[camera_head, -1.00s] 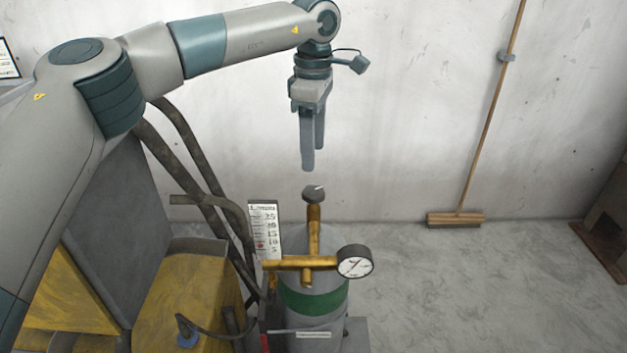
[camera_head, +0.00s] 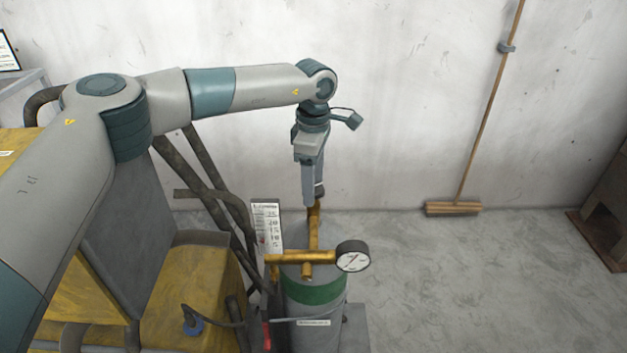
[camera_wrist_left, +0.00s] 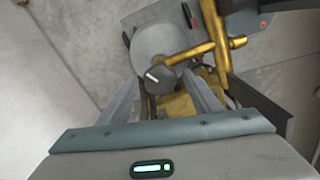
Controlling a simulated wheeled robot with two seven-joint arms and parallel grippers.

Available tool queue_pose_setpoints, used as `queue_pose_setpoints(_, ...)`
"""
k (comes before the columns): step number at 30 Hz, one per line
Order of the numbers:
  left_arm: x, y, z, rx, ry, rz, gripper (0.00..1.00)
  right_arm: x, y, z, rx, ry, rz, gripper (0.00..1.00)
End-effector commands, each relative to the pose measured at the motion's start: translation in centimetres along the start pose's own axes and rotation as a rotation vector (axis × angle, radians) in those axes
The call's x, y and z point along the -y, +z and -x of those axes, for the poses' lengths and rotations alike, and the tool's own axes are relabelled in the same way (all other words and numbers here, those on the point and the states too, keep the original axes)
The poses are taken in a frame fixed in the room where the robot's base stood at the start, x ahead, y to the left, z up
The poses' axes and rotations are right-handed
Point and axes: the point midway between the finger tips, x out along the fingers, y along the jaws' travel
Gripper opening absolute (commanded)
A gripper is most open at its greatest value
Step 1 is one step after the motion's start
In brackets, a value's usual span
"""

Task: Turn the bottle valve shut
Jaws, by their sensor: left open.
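The valve knob (camera_wrist_left: 160,77), dark grey with a white mark, sits at the top of the brass stem. My left gripper (camera_head: 312,196) points straight down over the stem. In the left wrist view the gripper (camera_wrist_left: 160,92) is open, with the knob between or just past its fingertips; contact cannot be told. In the head view the fingers mostly hide the knob. My right gripper is not seen.
A scale card (camera_head: 267,232) stands behind the bottle at left. Dark hoses (camera_head: 215,190) and a yellow machine (camera_head: 185,290) crowd the left side. A broom (camera_head: 454,208) leans on the back wall.

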Motion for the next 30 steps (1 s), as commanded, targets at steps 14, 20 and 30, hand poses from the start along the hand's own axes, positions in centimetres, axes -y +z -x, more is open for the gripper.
queue_pose_setpoints(14,0.0,0.0,0.0,0.0,0.0,-0.007,0.18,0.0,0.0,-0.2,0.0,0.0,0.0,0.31)
queue_pose_setpoints(20,0.0,0.0,-0.2,0.0,0.0,-0.053,0.18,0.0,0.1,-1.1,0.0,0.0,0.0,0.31)
queue_pose_setpoints(30,0.0,0.0,-0.5,0.001,0.001,-0.26,0.18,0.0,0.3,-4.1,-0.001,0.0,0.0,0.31)
